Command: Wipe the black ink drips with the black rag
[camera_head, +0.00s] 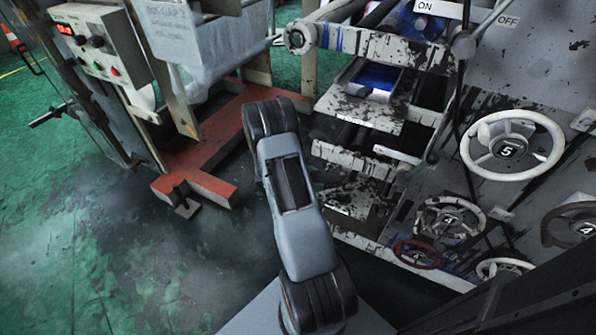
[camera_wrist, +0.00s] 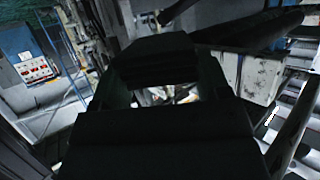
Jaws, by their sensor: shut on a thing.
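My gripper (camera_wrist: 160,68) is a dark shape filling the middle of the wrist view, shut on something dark. This fits the black rag, but its outline cannot be told from the dark jaws. In the head view my arm reaches up the middle and its end is hidden behind its own links. Black ink stains (camera_head: 357,106) spread over a pale shelf of the press at the upper right. More black drips (camera_head: 352,199) mark the lower panel, and splashes (camera_head: 385,45) mark the upper rail. I cannot see the rag touching any of them.
A blue tray (camera_head: 378,77) sits in the press. A red base frame (camera_head: 222,150) and control box (camera_head: 98,42) stand left. The green floor (camera_head: 60,220) at far left is open.

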